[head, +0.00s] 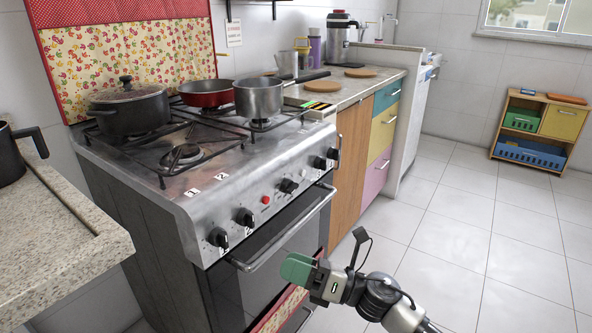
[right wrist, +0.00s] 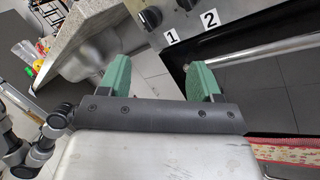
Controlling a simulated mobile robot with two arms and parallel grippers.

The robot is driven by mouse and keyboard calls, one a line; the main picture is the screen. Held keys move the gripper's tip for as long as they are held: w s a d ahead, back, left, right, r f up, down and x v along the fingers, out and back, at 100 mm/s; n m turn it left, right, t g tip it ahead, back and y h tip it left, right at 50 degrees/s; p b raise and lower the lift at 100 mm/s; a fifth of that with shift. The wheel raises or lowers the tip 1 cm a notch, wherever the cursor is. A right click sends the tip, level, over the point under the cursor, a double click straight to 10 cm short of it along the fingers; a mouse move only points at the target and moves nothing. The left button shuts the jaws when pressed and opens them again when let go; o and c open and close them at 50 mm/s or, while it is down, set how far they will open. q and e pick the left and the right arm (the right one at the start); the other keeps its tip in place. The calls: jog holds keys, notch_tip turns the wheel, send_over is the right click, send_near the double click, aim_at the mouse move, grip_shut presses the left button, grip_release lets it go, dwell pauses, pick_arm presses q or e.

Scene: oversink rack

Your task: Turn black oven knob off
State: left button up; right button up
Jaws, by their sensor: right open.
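The stove (head: 150,185) stands at the left of the head view with a row of black knobs on its slanted steel front. The middle knob (head: 288,185), right of a red button (head: 265,199), is longer and lies slanted; I take it as the oven knob. Two knobs sit left of it and two right. My right gripper (head: 298,267) is in front of the oven door, below the panel and apart from the knobs. In the right wrist view its green fingers (right wrist: 159,80) are open and empty, with two knobs and labels 1 and 2 beyond. My left gripper is not seen.
The oven door handle (head: 285,228) sticks out between the gripper and the panel. A black pot (head: 130,109), a red pan (head: 206,92) and a steel pot (head: 258,97) stand on the stove. A stone counter (head: 60,225) is at left. The tiled floor at right is clear.

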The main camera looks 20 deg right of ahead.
jog(key=w+d+r+n+t+h+p, duration=0.1)
jog(key=w+d+r+n+h+p, duration=0.2)
jog(key=w+d, duration=0.35)
jog(key=n+t+h, duration=0.2)
jog(key=n+h, duration=0.1)
send_near(295, 188)
jog(key=x, duration=0.9)
jog(key=shift+w+a, duration=0.2)
jog(key=shift+w, duration=0.2)
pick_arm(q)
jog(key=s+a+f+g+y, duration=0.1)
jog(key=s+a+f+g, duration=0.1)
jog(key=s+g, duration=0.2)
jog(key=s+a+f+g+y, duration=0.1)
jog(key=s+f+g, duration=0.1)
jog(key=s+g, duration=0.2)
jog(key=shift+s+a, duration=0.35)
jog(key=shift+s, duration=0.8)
pick_arm(e)
jog(key=shift+m, duration=0.3)
jog(key=c, duration=0.9)
